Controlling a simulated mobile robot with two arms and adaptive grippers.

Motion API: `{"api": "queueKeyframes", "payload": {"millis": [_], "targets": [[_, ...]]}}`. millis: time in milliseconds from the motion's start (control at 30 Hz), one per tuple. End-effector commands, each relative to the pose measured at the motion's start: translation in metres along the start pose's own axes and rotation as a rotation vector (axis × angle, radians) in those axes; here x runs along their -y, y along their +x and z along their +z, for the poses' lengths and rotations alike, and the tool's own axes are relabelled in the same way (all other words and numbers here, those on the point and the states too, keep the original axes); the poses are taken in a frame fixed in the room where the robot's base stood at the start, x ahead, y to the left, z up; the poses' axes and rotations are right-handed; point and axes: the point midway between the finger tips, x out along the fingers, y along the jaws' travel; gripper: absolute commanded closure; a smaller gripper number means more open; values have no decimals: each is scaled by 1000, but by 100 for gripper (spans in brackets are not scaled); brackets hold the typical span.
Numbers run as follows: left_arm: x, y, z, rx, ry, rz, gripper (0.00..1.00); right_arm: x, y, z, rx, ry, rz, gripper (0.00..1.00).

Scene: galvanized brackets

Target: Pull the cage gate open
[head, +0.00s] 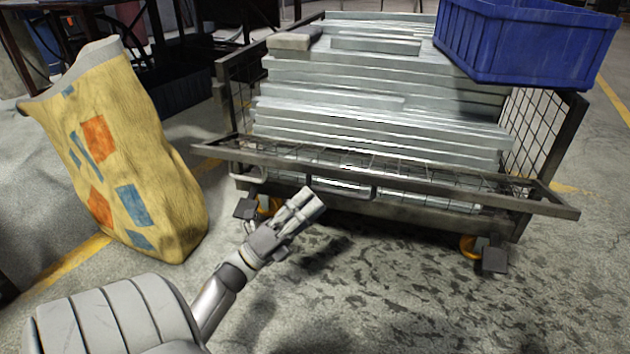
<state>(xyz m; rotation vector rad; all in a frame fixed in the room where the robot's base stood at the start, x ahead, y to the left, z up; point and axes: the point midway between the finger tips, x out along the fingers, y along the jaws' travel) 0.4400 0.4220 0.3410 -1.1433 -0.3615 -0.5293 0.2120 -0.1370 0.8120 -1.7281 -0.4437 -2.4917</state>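The cage gate (420,181) is a dark metal mesh panel on the front of a wheeled cage (548,150). It leans outward at the top, and its top bar sticks out in front of the stack at both ends. A bar handle (345,194) hangs at the middle of the top bar. My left gripper (313,198) is just left of this handle, low in front of the gate. Its fingers lie close together and look shut, with nothing visible between them. Whether it touches the gate I cannot tell. My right gripper is not in view.
Galvanized metal pieces (380,118) are stacked in the cage. A blue crate (525,45) sits on top at the right. A yellow patterned sack (130,155) stands on the floor at the left, near my arm. The stained concrete floor in front of the cage is clear.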

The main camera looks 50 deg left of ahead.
Motion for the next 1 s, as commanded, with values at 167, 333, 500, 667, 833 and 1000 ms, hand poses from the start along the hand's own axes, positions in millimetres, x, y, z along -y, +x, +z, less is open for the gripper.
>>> {"api": "queueKeyframes", "payload": {"millis": [167, 333, 500, 667, 833, 1000], "targets": [[-2, -13, 0, 1, 1, -2, 66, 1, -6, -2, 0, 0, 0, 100], [-4, -22, 0, 1, 0, 0, 66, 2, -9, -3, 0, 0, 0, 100], [-5, -26, 0, 2, -1, 2, 66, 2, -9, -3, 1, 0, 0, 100], [-6, -26, -1, 3, -3, 3, 66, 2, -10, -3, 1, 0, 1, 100], [-5, -26, -1, 4, -4, 4, 66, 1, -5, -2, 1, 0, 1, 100], [-6, -26, -1, 5, -4, 3, 66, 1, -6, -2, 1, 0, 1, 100]]}}
